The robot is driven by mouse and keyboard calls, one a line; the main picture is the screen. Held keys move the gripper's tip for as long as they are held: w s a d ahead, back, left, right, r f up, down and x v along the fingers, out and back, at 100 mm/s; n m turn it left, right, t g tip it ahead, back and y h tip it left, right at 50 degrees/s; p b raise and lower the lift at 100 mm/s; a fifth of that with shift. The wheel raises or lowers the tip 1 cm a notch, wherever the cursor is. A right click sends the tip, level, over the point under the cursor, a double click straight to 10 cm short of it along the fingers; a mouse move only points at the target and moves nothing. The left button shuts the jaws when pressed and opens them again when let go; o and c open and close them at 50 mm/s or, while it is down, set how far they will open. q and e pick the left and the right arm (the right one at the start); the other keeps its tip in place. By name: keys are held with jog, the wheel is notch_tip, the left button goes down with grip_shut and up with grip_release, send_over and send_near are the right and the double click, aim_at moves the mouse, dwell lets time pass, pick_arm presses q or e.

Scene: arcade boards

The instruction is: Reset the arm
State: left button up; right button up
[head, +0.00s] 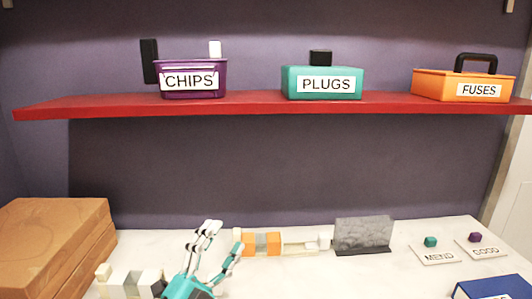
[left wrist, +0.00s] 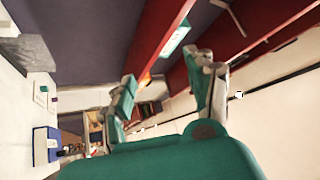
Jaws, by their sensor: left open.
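My left gripper (head: 224,238) is over the front of the white table in the head view, its teal and white fingers spread apart and pointing up toward the back wall. Nothing shows between the fingers. In the left wrist view, the same gripper (left wrist: 164,76) has its two fingers wide apart, with the red shelf and a teal bin beyond them. My right gripper is not in view.
A red shelf (head: 250,103) carries the purple CHIPS bin (head: 190,94), teal PLUGS bin (head: 322,93) and orange FUSES bin (head: 440,92). Brown boxes (head: 60,222), a grey block (head: 363,234), MEND (head: 437,257) and GOOD (head: 487,251) pads and a blue box (head: 495,286) stand on the table.

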pick_arm(q)
jog(key=s+a+f+n+g+y, duration=0.35)
jog(key=a+f+n+y, duration=0.3)
jog(key=f, duration=0.45)
jog(key=s+a+f+n+g+y, duration=0.3)
jog(key=a+f+n+g+y, duration=0.25)
jog(key=f, duration=0.55)
jog(key=s+f+n+g, duration=0.2)
jog(key=s+f+g, duration=0.3)
jog(key=s, duration=0.5)
jog(key=s+f+n+g, duration=0.2)
jog(key=s+f+g, duration=0.1)
jog(key=s+f, duration=0.5)
notch_tip(320, 180, down, 22)
jog(key=s+g+p, duration=0.1)
jog(key=s+p, duration=0.2)
jog(key=s+a+f+g+p, duration=0.1)
jog(key=s+a+f+p, duration=0.1)
jog(key=s+f, duration=1.2)
jog(key=shift+s+a+f, duration=0.15)
jog(key=shift+s+a, duration=0.55)
jog(key=shift+s, duration=0.45)
